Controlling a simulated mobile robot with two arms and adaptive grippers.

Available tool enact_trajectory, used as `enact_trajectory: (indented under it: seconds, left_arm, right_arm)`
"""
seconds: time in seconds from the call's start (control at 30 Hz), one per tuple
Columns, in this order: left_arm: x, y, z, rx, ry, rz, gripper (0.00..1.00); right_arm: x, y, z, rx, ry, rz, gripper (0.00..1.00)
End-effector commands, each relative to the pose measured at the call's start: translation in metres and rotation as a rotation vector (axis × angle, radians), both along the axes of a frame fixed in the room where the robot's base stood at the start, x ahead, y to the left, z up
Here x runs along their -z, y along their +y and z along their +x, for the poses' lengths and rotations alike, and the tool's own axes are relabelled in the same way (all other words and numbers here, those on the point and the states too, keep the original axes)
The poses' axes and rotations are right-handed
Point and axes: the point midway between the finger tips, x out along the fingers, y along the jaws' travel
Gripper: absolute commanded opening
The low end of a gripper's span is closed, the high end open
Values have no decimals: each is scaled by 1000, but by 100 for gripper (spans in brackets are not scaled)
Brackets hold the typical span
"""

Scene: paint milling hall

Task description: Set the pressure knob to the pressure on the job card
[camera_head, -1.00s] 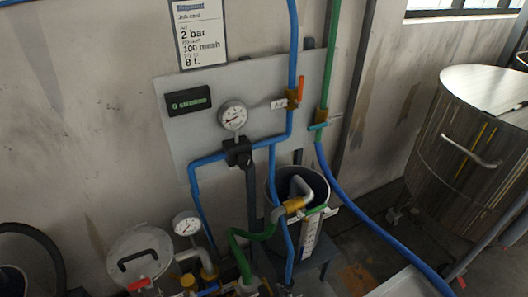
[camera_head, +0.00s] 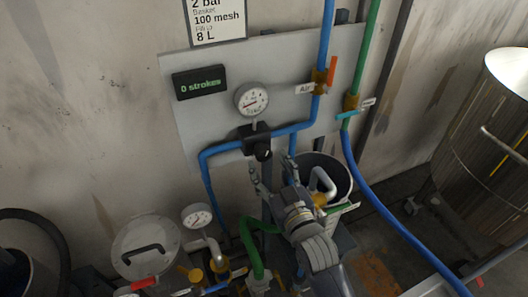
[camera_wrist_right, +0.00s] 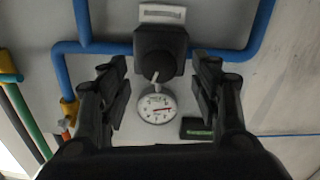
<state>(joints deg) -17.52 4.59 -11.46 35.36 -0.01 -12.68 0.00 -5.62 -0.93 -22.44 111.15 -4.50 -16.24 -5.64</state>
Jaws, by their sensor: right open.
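The black pressure knob (camera_head: 262,153) sits on a dark regulator body (camera_head: 250,136) on the blue pipe of the grey wall panel. A round gauge (camera_head: 252,99) stands above it; its reading is too small to tell. The job card (camera_head: 217,20) is cut at the top of the head view and shows 2 bar, 100 mesh and 8 L. My right gripper (camera_head: 271,170) is open and empty, just below the knob. In the right wrist view its fingers (camera_wrist_right: 160,62) stand apart on either side of the regulator (camera_wrist_right: 160,42), with the gauge (camera_wrist_right: 157,107) beyond. My left gripper is not in view.
A counter (camera_head: 200,82) reading 0 strokes is on the panel (camera_head: 225,68). An orange lever valve (camera_head: 320,80) and a teal-handled valve (camera_head: 350,108) are to the right. Below are a lidded pot (camera_head: 146,240), a lower gauge (camera_head: 197,216), a green hose (camera_head: 250,245) and a bucket (camera_head: 340,175).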

Motion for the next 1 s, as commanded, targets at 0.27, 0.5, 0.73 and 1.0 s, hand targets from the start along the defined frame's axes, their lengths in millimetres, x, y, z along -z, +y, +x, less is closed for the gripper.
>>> enact_trajectory:
  seconds: [0.27, 0.5, 0.73, 1.0]
  left_arm:
    - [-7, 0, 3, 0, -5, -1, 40]
    - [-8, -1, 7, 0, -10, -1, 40]
    - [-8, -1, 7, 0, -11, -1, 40]
    - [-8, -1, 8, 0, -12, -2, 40]
  right_arm:
    - [-1, 14, 38, 1, 0, 0, 58]
    - [1, 17, 45, 1, 1, 0, 58]
    - [1, 17, 45, 1, 1, 0, 44]
    - [1, 17, 44, 0, 1, 0, 13]
